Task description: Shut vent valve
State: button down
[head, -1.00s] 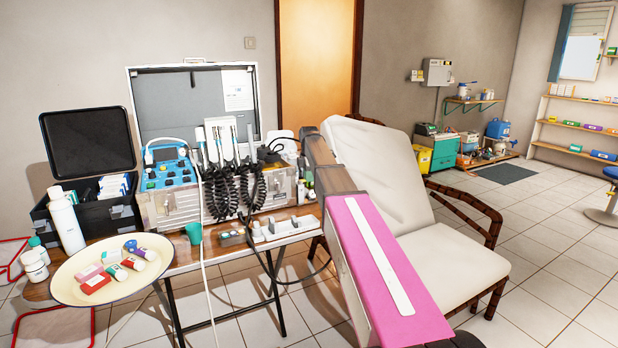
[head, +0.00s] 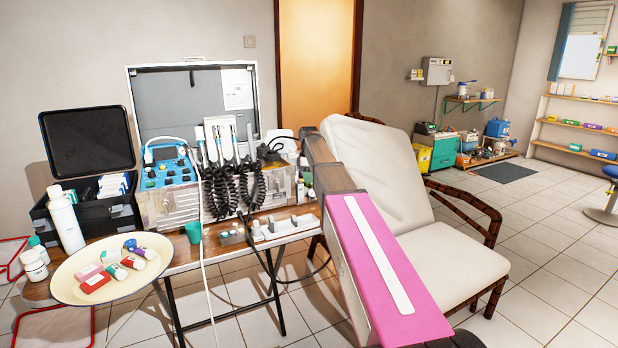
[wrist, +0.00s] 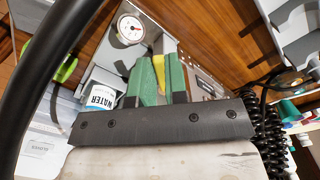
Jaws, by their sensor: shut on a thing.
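In the wrist view, my gripper (wrist: 159,80) has green finger pads shut on a yellow handle (wrist: 158,68), which looks like the vent valve's lever. The handle sits between the two pads, with its lower part hidden by the fingers. Its valve body and exact turn angle cannot be made out. In the head view, my arm covers the gripper and the valve, at the right end of the dental unit (head: 168,200).
A bottle labelled WATER (wrist: 102,97) stands close beside my left finger. A black hose crosses the wrist view's left side, and coiled black cords (wrist: 268,140) hang at the right.

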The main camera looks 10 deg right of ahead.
jog(key=shift+s+a+m, duration=0.4)
jog(key=shift+m, duration=1.25)
jog(key=shift+s+a+m, duration=0.35)
jog(key=shift+a+m, duration=0.05)
jog(key=shift+m, duration=1.3)
jog(key=shift+s+a+m, duration=0.4)
jog(key=shift+m, duration=1.25)
jog(key=c, duration=1.1)
grip_release()
jog(key=shift+c, duration=0.2)
notch_tip(320, 180, up, 11)
